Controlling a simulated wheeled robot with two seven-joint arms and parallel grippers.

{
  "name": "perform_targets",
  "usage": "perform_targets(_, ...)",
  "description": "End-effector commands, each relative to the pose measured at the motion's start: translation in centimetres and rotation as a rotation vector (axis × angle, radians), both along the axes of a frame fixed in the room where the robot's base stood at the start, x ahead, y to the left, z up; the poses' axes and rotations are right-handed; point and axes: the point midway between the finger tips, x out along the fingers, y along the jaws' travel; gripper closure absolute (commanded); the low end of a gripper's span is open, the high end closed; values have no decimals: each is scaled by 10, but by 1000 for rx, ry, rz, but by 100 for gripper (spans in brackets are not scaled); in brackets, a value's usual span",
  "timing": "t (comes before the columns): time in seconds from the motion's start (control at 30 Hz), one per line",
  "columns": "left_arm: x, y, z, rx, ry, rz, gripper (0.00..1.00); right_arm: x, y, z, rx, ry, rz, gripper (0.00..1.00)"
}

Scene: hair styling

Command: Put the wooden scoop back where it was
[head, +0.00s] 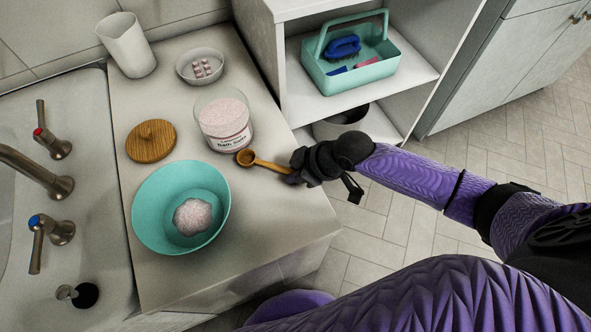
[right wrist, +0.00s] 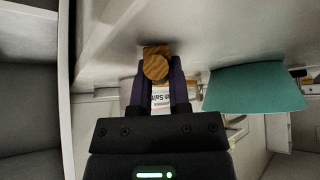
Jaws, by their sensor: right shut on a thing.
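The wooden scoop (head: 247,157) is held by its handle in my right gripper (head: 296,170), just right of the jar and at the counter's right side. In the right wrist view the scoop (right wrist: 155,66) sits between the two shut fingers. The bath salt jar (head: 223,115), clear with pink salt and a label, stands open on the counter. Its round wooden lid (head: 150,141) lies to its left. My left gripper is not in view.
A white cup (head: 126,45) and a small dish (head: 200,66) with pink-and-white items stand at the back. The sink and taps (head: 50,231) are on the left. A teal caddy (head: 350,73) with a blue brush sits on the shelf. Counter in front of the scoop is clear.

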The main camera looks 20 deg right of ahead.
Motion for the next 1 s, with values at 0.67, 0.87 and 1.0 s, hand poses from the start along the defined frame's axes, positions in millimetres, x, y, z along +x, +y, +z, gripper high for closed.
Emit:
perform_targets(0.67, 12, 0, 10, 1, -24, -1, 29, -5, -7, 17, -3, -3, -1, 43)
perform_targets(0.87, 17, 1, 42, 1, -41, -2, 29, -25, -28, 63, -5, -3, 1, 43)
perform_targets(1.0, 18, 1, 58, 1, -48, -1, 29, -38, -42, 89, -5, -3, 1, 43)
